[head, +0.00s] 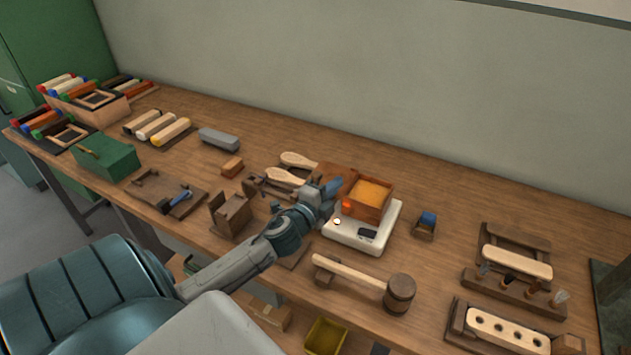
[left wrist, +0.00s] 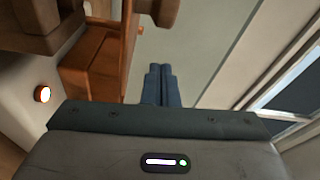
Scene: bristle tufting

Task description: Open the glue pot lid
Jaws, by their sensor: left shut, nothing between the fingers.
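The glue pot (head: 367,213) is a square reddish-brown wooden box on a white base (head: 352,238). Its top is open and amber glue (head: 371,192) shows inside. A brown panel (head: 335,170), which looks like the lid, is swung off the opening at its back left, partly behind my gripper. My left gripper (head: 331,190) is shut and empty, just left of the pot. In the left wrist view its closed fingertips (left wrist: 158,72) point past the wooden pot (left wrist: 92,65); a dark round knob (left wrist: 160,10) shows ahead. I cannot tell whether the fingers touch the panel.
A wooden mallet (head: 365,282) lies in front of the pot. Pale wooden paddles (head: 290,170) lie behind my left gripper. A small blue-topped item (head: 427,222) stands right of the base. A brush rack (head: 512,288) and a holed block (head: 505,330) are at the right.

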